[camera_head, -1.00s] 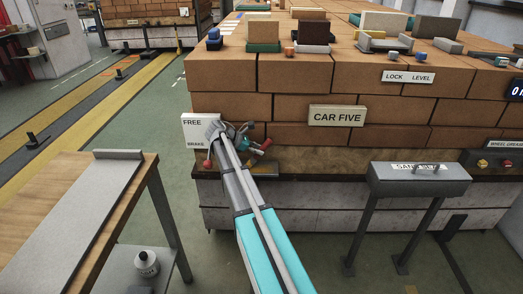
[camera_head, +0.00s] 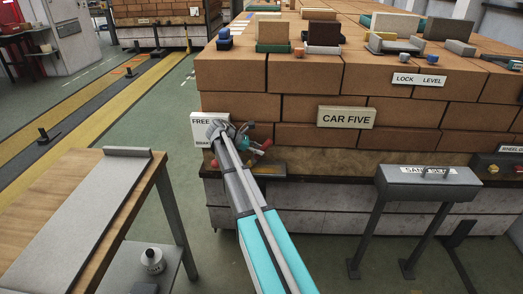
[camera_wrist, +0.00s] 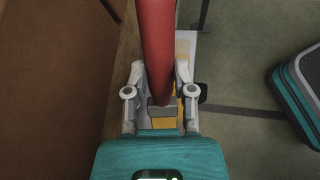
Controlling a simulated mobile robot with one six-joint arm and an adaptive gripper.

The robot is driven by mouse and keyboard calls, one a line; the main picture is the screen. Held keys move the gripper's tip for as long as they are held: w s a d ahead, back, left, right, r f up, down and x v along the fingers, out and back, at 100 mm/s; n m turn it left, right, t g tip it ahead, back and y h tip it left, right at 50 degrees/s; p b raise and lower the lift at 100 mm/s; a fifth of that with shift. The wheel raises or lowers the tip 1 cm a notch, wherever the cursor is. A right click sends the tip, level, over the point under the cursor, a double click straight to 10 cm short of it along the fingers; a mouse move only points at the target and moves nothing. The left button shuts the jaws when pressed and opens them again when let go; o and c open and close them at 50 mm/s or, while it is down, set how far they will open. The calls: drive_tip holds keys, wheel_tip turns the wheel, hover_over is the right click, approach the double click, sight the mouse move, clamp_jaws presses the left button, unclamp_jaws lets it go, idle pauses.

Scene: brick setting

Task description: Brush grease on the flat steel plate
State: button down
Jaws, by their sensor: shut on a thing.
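A long flat grey plate (camera_head: 75,215) lies on the wooden bench at the left in the head view, with a raised grey bar at its far end. My gripper (camera_head: 245,140) is in front of the brick stack, well to the right of the plate and apart from it. In the wrist view my gripper (camera_wrist: 160,80) is shut on a thick red handle (camera_wrist: 157,35), with a short grey piece at its near end. The red handle also shows small in the head view (camera_head: 266,144). I cannot make out any bristles. No grease shows on the plate.
The FREE/BRAKE sign (camera_head: 203,124) is close behind my arm. A grey box on legs (camera_head: 428,182) stands at right. Green floor is open between bench and bricks.

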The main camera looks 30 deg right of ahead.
drive_tip(key=shift+w+a+r, duration=0.1)
drive_tip(key=shift+w+a, duration=0.45)
drive_tip(key=shift+a, duration=0.3)
drive_tip(key=shift+w+d, duration=0.25)
drive_tip(key=shift+w, duration=0.2)
drive_tip(key=shift+s, duration=0.1)
drive_tip(key=shift+s+d, duration=0.45)
drive_tip(key=shift+d, duration=0.25)
drive_tip(key=shift+s+d, duration=0.45)
drive_tip(key=shift+d, duration=0.25)
drive_tip(key=shift+d, duration=0.1)
drive_tip(key=shift+s+d, duration=0.5)
drive_tip(key=shift+d, duration=0.15)
drive_tip(key=shift+s+d, duration=0.45)
drive_tip(key=shift+d, duration=0.2)
